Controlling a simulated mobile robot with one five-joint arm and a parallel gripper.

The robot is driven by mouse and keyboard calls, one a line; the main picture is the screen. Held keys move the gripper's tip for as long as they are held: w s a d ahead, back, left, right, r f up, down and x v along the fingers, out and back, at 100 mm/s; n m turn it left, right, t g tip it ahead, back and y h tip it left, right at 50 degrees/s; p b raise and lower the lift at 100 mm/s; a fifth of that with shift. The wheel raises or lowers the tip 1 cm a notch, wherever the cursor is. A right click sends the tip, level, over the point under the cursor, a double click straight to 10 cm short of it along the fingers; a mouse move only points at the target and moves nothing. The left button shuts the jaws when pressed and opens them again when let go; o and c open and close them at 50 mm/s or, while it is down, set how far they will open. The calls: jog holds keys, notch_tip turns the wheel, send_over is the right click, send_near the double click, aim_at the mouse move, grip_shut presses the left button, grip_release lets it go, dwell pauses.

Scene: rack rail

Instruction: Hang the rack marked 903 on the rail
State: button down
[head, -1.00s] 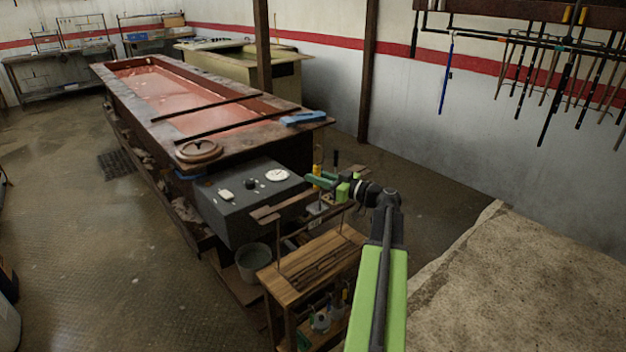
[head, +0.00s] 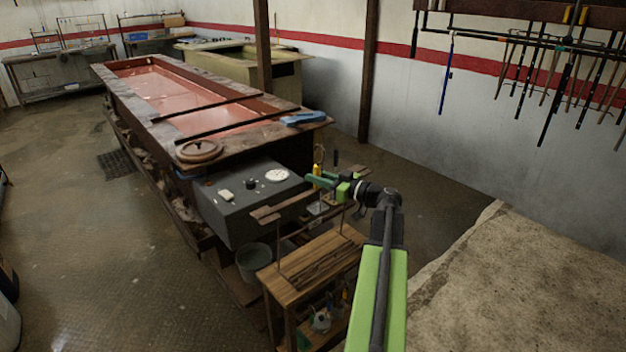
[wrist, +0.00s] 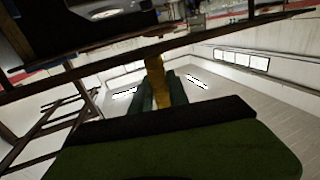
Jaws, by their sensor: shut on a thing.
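My gripper (head: 318,180) is shut on a slim yellow piece, seen between its dark fingers in the wrist view (wrist: 155,82). In the head view yellow also shows just above the fingers (head: 318,167). A small pale, partly hidden shape (head: 318,208) is below the gripper; it may be the rack, and no number is readable. The brown wooden rail (head: 290,204) runs behind and under the gripper on thin posts above a small bench. In the wrist view a dark bar (wrist: 85,77) crosses beyond the fingers. I cannot tell whether the held thing touches the rail.
A slatted wooden bench (head: 305,268) stands under the rail, with bottles on its lower shelf. A grey control box (head: 245,205) and a long tank (head: 120,85) are to the left, with a bucket (head: 252,262) below. Tools hang on the right wall. Floor behind my arm is clear.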

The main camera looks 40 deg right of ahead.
aim_at(318, 166)
dwell(0.3)
jog(key=shift+r, duration=0.15)
jog(key=shift+r+p, duration=1.55)
jog(key=shift+p, duration=0.1)
jog(key=shift+s, duration=0.15)
jog(key=a+v, duration=0.2)
jog(key=v, duration=0.6)
jog(key=shift+s+a, duration=0.2)
jog(key=shift+s, duration=0.3)
jog(key=shift+f, duration=0.1)
